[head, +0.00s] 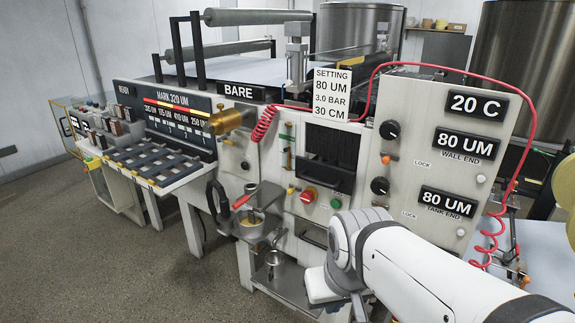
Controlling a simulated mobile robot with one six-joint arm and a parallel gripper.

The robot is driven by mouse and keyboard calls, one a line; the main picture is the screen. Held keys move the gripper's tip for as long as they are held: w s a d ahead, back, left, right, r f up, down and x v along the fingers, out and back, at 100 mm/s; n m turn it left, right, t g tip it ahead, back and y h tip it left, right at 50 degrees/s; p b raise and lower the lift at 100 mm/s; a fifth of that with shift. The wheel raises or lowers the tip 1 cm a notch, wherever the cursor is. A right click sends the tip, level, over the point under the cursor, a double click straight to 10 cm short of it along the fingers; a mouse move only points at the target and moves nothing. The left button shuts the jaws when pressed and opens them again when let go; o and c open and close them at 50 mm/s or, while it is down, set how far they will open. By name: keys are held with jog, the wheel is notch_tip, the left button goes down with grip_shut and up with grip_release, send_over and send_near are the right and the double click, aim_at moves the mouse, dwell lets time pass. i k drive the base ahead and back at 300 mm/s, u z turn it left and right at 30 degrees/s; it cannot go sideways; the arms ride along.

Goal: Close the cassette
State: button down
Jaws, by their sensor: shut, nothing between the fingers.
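No part is labelled as the cassette, so I cannot tell for certain which one it is. A dark recessed opening (331,146) with vertical black strips is in the middle of the machine's front, under the setting card. Lower down, a slot with a handle (313,238) sits below the red and green buttons; my arm partly covers the area to its right. I cannot tell whether either part is open or closed. My white arm reaches in from the lower right, in front of the machine. My gripper's fingers do not show.
A cup on a bracket (250,228) and a small metal cup on a lower shelf (274,262) stick out left of my arm. A red coiled hose (263,124) hangs on the front. A slatted rack (153,160) is further left. The floor at front left is clear.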

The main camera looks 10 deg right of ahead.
aim_at(339, 177)
jog(key=u, duration=0.05)
jog(key=i, duration=1)
jog(key=z, duration=0.35)
